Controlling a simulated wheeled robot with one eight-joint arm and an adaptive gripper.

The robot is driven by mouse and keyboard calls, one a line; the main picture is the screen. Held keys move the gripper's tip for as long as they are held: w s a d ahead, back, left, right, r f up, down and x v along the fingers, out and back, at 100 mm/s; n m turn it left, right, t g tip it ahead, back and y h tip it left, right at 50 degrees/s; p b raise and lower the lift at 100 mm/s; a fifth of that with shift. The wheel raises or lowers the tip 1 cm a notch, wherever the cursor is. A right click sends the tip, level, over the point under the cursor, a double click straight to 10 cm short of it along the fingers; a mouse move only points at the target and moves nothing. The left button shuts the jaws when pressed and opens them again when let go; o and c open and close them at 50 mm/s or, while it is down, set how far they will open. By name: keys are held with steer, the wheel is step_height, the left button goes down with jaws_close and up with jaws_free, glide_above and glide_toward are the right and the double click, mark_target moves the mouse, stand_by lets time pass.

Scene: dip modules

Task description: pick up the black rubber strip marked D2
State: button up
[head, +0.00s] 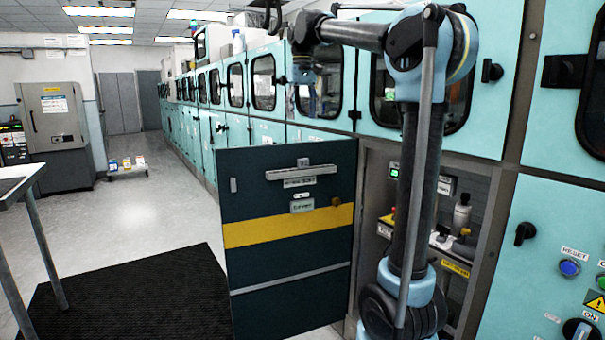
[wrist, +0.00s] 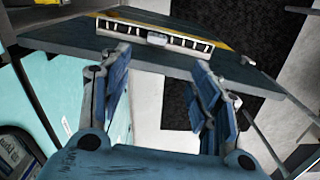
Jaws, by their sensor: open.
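My gripper (wrist: 157,62) is open and empty in the wrist view, with its blue fingers spread apart. Beyond the fingertips is a pale rail (wrist: 180,40) with a row of dark slots, on a dark door panel. A small light tag (wrist: 157,38) sits at the middle of the rail. In the head view the same rail (head: 302,173) is near the top of the open dark door (head: 270,200), with a small tag (head: 303,161) above it. The tag is too small to read surely. I cannot clearly make out the black strip marked D2.
The door stands open with a yellow band (head: 265,231) and a small label plate. An open bay (head: 460,240) with fittings is right of it. A black ribbed mat (head: 130,300) lies on the floor. A table (head: 18,180) stands left. Teal cabinets line the aisle.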

glide_above(303, 157)
steer(key=s, duration=0.3)
step_height(303, 157, down, 11)
steer(key=shift+s+r, duration=0.1)
steer(key=shift+s, duration=0.05)
steer(key=shift+d+f, duration=0.1)
steer(key=shift+f, duration=2.45)
steer(key=c, duration=1.1)
